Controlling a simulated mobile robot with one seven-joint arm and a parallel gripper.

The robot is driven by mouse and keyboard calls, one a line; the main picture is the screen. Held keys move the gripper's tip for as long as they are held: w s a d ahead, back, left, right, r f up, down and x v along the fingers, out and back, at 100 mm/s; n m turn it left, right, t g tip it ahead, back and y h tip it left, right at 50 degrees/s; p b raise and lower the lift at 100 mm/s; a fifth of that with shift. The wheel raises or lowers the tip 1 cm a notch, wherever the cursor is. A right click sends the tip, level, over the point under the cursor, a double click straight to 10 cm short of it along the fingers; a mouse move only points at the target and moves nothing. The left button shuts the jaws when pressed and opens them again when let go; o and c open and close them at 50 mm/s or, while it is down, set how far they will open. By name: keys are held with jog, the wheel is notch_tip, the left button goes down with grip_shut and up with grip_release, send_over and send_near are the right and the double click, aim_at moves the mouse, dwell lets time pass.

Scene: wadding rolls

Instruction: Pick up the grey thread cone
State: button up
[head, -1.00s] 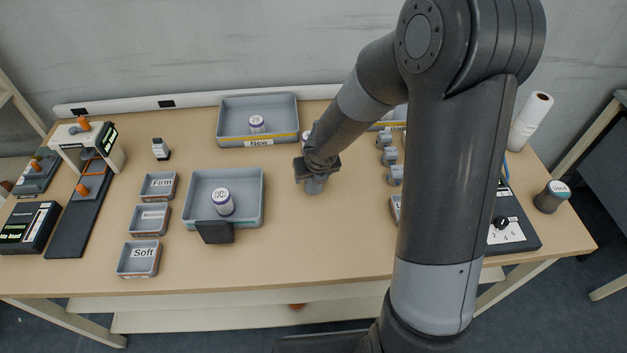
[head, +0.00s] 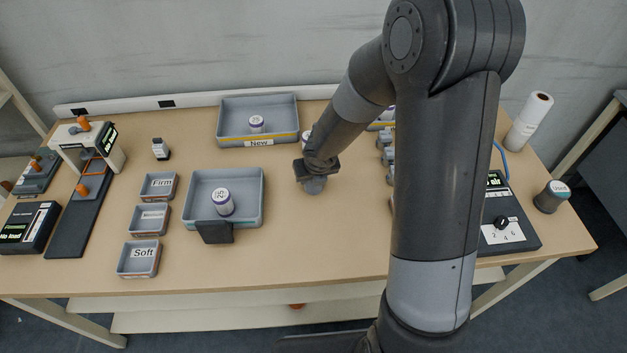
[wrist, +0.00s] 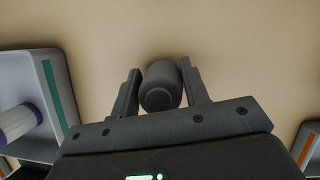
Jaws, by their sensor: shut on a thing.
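My gripper (wrist: 160,90) is shut on a dark grey cone-shaped piece (wrist: 162,86), seen in the wrist view with one finger on each side of it. In the head view the grey thread cone (head: 314,185) shows just below my gripper (head: 316,174), over the middle of the table. The fingers hide its upper part there. I cannot tell from these views whether its base touches the table.
A grey tray (head: 258,205) with a white and purple roll (head: 222,202) is to the left. The "New" tray (head: 230,128) stands behind. Small bins, including "Soft" (head: 140,272), are farther left. The table's front middle (head: 300,255) is clear.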

jog(key=shift+c, duration=1.1)
jog(key=shift+r, duration=0.2)
jog(key=shift+r, duration=1.05)
jog(key=shift+d+r, duration=0.25)
jog(key=shift+r, duration=0.7)
jog(key=s+d+r, duration=0.4)
jog(key=d+r, duration=0.2)
jog(key=d, duration=0.4)
jog(key=shift+d+r, duration=0.2)
jog(key=shift+r, duration=0.1)
